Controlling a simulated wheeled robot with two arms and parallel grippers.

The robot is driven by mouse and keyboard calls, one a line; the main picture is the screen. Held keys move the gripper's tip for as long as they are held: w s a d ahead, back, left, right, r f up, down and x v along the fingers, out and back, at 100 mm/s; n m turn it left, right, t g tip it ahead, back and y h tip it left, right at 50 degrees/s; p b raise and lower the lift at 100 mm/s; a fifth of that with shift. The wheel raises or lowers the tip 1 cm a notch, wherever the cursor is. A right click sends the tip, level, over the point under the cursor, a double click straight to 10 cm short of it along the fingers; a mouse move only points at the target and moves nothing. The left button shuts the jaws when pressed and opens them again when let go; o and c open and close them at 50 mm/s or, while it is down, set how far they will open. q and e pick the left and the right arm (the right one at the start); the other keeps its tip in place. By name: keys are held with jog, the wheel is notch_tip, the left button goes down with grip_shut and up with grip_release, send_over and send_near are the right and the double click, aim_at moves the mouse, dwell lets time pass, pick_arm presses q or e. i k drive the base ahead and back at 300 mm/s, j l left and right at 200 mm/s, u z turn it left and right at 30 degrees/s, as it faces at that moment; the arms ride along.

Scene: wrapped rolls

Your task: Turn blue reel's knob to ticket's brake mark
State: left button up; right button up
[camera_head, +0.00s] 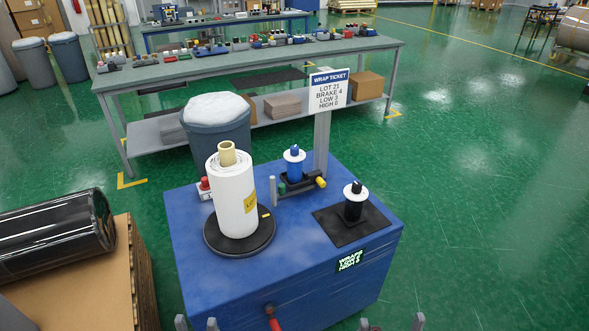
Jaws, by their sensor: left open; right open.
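The blue reel (294,170) stands upright on a dark bracket at the back of the blue machine top (300,232). A white disc and a small knob (294,150) sit on top of it; its setting marks are too small to read. The wrap ticket (329,91) hangs on a grey post behind the reel and reads "LOT 21", "BRAKE 4", "LOW 3" and a HIGH value, probably 6. My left gripper (196,324) and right gripper (391,323) show only fingertips at the bottom edge. Both are open, empty and well in front of the reel.
A white wrapped roll (233,195) stands on a black turntable (240,245) at the left. A red button, yellow-ended part and upright post crowd the back. A green display (350,260) faces front.

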aim_at(293, 149)
jog(key=i+l+u, duration=0.8)
jog(key=k+l, duration=0.05)
jog(key=l, duration=0.05)
